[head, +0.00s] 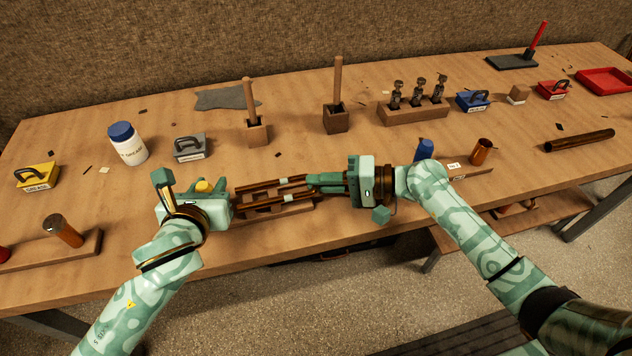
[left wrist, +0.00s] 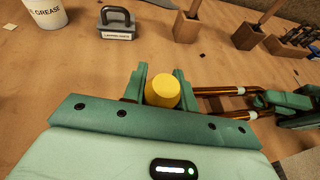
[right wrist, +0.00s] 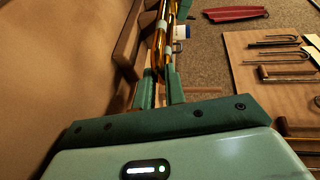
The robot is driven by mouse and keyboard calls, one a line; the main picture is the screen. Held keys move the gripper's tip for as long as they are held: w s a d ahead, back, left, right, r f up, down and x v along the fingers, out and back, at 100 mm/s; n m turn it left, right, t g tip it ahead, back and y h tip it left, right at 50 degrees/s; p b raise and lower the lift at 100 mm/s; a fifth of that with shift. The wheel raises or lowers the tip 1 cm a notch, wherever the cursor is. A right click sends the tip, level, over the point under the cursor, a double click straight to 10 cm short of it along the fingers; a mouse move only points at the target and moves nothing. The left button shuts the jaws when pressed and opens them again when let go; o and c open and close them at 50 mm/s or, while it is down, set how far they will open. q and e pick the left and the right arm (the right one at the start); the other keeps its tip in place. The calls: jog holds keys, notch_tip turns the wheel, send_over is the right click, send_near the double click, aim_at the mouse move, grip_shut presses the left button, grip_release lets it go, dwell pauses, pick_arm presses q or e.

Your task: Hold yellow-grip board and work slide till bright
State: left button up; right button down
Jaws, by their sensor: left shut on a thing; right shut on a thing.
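A yellow grip (head: 203,185) stands between the fingers of my left gripper (head: 218,188), which is shut on it; it also shows in the left wrist view (left wrist: 163,91). The wooden board (head: 275,222) lies near the table's front edge, its left part hidden by my gripper. The slide (head: 270,190), two brown-copper tubes with pale bands, runs above the board between my grippers. My right gripper (head: 318,184) is shut on the slide's right end. The tubes also show in the right wrist view (right wrist: 158,55). The grasped end is mostly covered by the fingers.
A blue-lidded jar (head: 128,144), a grey handled block (head: 190,148) and two wooden holders with upright sticks (head: 256,133) (head: 336,121) stand behind. A wooden stand with a brown cylinder (head: 62,231) is at left. A blue piece (head: 424,149) is near my right arm.

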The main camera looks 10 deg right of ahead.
jog(key=d, duration=0.2)
jog(key=shift+d+f, duration=0.1)
jog(key=shift+d, duration=0.2)
jog(key=c, duration=1.7)
grip_release()
jog(key=v, duration=1.2)
